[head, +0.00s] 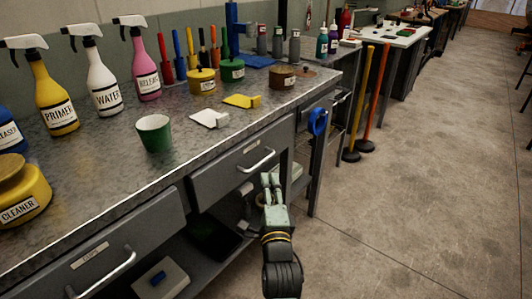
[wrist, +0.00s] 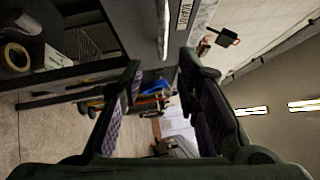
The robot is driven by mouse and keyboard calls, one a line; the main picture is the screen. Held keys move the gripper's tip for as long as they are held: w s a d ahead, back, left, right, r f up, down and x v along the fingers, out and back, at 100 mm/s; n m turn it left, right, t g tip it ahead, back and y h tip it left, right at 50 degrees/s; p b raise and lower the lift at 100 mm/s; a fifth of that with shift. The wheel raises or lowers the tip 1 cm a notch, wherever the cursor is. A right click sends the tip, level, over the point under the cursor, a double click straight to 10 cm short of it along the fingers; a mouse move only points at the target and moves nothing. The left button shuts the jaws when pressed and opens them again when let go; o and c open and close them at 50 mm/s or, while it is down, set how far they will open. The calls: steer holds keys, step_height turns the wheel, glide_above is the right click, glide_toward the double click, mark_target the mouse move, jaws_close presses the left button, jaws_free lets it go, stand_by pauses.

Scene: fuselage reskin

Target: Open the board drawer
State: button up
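A grey drawer (head: 228,168) with a silver bar handle (head: 258,161) is under the bench's middle; it looks shut. Its small label (head: 251,148) is too small to read in the head view. A second grey drawer (head: 135,236) with a bar handle (head: 105,274) is to the left, also shut. My gripper (head: 270,182) is just in front of and below the middle drawer's handle, apart from it as far as I can tell. In the wrist view my gripper (wrist: 159,68) has its fingers spread with nothing between them; a bright handle (wrist: 163,28) shows beyond the fingertips.
The metal benchtop (head: 110,170) holds spray bottles, a green cup (head: 154,133), tins and scrapers. An open shelf below holds a pale box (head: 160,281). A blue ring-shaped item (head: 318,122) hangs at the bench's right end. The floor (head: 430,200) to the right is clear.

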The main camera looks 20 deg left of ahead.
mark_target(264, 160)
steer(key=p+x, duration=0.2)
steer(key=x, duration=0.8)
steer(key=shift+s+a+r, duration=0.1)
steer(key=shift+a+r, duration=0.05)
steer(key=shift+r, duration=0.05)
steer(key=shift+c, duration=0.2)
jaws_close()
